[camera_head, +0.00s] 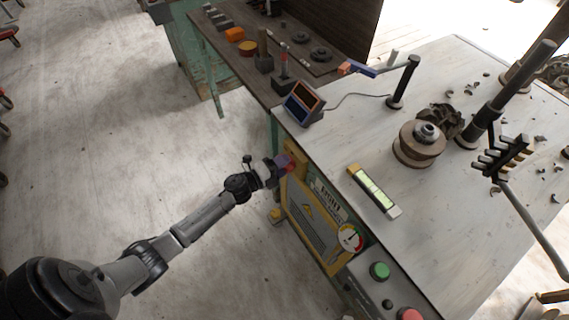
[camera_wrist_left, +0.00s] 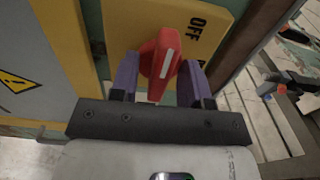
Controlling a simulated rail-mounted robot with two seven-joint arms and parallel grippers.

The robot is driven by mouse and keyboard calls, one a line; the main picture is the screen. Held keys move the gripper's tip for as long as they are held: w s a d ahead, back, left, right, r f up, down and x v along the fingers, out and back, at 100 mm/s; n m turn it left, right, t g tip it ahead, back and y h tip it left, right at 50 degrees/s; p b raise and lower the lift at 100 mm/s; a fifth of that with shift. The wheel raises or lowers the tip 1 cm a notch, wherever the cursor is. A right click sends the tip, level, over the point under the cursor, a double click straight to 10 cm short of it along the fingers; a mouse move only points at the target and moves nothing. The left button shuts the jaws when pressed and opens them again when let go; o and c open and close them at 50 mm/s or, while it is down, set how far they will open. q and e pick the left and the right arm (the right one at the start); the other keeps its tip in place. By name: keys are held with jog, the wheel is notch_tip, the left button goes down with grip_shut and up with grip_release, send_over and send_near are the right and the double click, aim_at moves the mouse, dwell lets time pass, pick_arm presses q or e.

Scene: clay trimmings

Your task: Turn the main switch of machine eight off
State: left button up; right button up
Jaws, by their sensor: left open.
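The main switch has a red handle (camera_wrist_left: 160,62) on a yellow plate (camera_wrist_left: 118,22) with black OFF lettering at its right side. The handle stands slightly tilted, with a pale line along its face. My left gripper (camera_wrist_left: 157,66) is open, with one purple finger on each side of the handle. I cannot tell whether either finger touches it. In the head view my left gripper (camera_head: 277,165) is at the upper corner of the machine's yellow front (camera_head: 312,232) and largely hides the switch. My right gripper is not in view.
The machine front carries a round gauge (camera_head: 350,238), a green button (camera_head: 380,271) and a red button (camera_head: 411,314). The grey worktop (camera_head: 340,140) holds a small screen unit (camera_head: 303,103), a lit level-like bar (camera_head: 374,191) and a clay wheel (camera_head: 420,143). Open floor lies left.

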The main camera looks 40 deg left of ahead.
pick_arm(q)
jog(key=p+v, duration=0.2)
jog(key=v, duration=1.1)
jog(key=shift+s, duration=0.15)
jog(key=shift+a, duration=0.1)
